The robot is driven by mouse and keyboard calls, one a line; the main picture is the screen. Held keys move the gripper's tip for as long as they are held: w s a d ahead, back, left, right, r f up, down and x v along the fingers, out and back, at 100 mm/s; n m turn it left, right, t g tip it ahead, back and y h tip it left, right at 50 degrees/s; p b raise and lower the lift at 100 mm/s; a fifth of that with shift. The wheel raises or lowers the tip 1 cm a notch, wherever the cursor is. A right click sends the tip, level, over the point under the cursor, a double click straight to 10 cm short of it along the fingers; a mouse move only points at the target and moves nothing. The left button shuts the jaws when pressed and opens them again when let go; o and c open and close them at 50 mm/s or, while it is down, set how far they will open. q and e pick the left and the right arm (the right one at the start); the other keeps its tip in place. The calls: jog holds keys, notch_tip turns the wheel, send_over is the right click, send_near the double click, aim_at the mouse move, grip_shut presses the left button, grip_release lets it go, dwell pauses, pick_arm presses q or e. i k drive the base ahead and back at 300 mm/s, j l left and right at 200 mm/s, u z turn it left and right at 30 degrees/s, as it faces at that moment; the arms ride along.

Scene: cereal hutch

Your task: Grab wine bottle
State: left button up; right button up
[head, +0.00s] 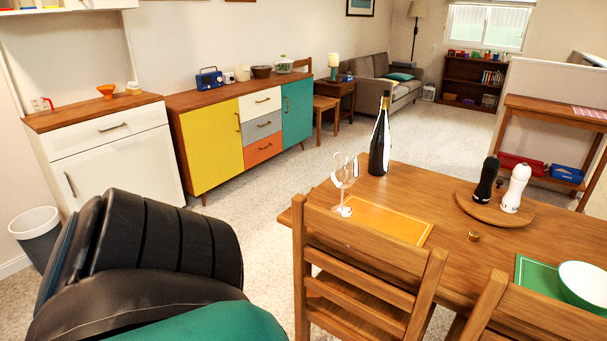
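A dark wine bottle (379,145) with a white label stands upright near the far left corner of the wooden dining table (440,185). A clear wine glass (345,180) stands just left of it and nearer, close to the table's left edge. The bottle's body is mostly clear to see from here. Neither of my grippers is in view, and nothing is touching the bottle.
A wooden chair (365,265) stands at the table's near side, below the bottle. A round board (495,208) holds a black mill (486,180) and a white mill (515,188). A large black and teal form (150,260) fills the lower left. Carpet (262,212) is open left of the table.

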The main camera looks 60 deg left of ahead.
aim_at(381, 142)
jog(key=u, duration=1.8)
